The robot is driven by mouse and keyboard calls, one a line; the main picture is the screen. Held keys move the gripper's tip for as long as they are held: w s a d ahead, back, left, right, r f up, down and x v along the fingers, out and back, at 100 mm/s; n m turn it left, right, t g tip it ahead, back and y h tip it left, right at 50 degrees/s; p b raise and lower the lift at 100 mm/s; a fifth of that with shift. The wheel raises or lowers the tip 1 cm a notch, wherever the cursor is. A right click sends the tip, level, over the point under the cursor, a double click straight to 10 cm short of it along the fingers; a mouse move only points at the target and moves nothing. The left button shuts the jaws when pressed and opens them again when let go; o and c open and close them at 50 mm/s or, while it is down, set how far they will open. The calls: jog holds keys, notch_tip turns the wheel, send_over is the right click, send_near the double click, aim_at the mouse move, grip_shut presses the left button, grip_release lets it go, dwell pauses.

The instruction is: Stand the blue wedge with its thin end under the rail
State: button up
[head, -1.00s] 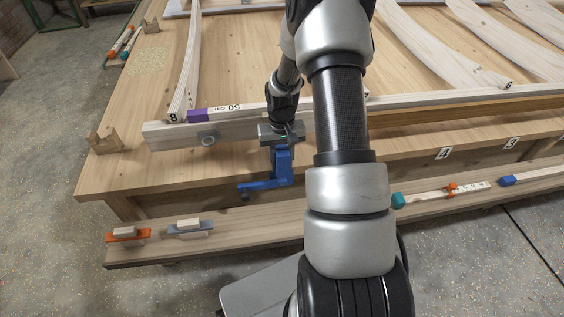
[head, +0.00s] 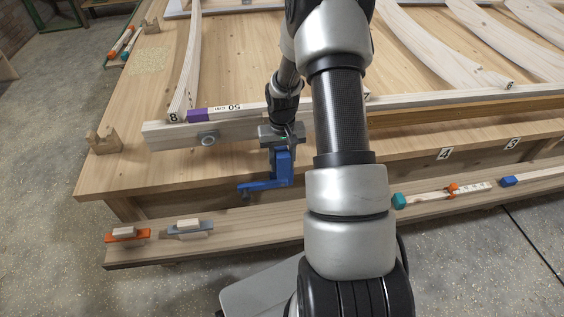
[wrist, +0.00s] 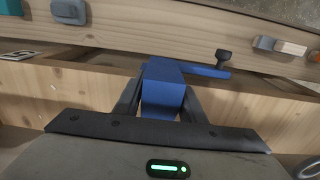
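The only blue piece in my grasp is a block with a side bar ending in a dark knob (head: 276,172); I take it for the blue wedge, but cannot tell its thin end. In the wrist view the blue block (wrist: 162,88) sits between both fingers, its bar pointing right. My gripper (head: 281,142) points down and is shut on it, at the front edge of the workbench. The piece hangs above the lower plank. A pale beam (head: 172,133), possibly the rail, runs along the bench just behind my gripper; my arm hides part of it.
The lower plank (head: 250,224) carries an orange clamp-like piece (head: 127,234) and a grey one (head: 190,228) at left. Teal (head: 398,201) and small blue (head: 508,181) pieces lie at right. Curved timbers (head: 425,50) lie on the bench.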

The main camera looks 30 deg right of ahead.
jog(key=o, duration=0.3)
notch_tip(320, 180, up, 17)
jog(key=p, duration=0.2)
jog(key=shift+r+p, duration=0.2)
jog(key=shift+p, duration=0.1)
dwell(0.4)
